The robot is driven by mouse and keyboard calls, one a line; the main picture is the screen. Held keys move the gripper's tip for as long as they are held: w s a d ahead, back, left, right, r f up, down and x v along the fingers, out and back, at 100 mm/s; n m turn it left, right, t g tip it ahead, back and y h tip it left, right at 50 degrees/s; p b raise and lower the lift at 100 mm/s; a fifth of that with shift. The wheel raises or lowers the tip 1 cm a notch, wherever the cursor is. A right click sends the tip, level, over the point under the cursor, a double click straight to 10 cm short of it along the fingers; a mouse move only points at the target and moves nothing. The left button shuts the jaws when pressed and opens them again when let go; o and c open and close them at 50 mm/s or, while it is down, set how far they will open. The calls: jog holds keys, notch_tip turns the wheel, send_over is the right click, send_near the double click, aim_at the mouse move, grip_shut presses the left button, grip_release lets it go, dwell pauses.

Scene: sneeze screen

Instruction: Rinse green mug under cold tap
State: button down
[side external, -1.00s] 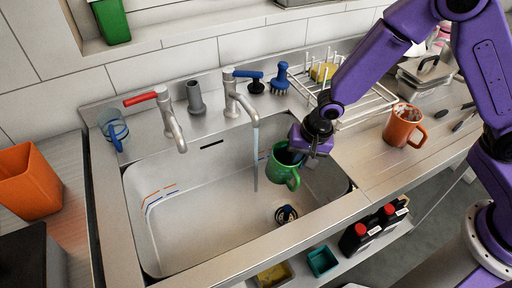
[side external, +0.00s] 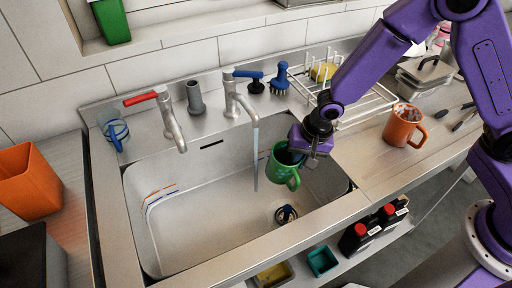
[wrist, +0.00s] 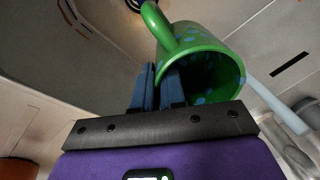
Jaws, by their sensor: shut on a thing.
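The green mug (side external: 284,170) hangs over the right part of the sink (side external: 200,205), tilted, with its handle toward the camera. My gripper (side external: 302,145) is shut on the mug's rim or wall. In the wrist view the blue fingers (wrist: 158,88) pinch the mug (wrist: 205,62), which has light blue spots and a dark inside. The blue-handled tap (side external: 240,95) runs a stream of water (side external: 255,160) into the sink, just left of the mug; the stream looks apart from it. The red-handled tap (side external: 168,118) shows no water.
An orange mug (side external: 402,126) stands on the right drainboard. A white wire rack (side external: 365,105) with a yellow sponge (side external: 323,71) and a blue brush (side external: 280,78) are behind. A clear cup with blue handle (side external: 114,130) is at the left corner. The sink's left half is open.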

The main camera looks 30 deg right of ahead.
jog(key=shift+r, duration=0.15)
jog(key=s+d+r, duration=0.2)
jog(key=s+r, duration=0.1)
jog(key=r, duration=0.3)
jog(key=shift+s+r, duration=0.2)
jog(key=shift+r, duration=0.2)
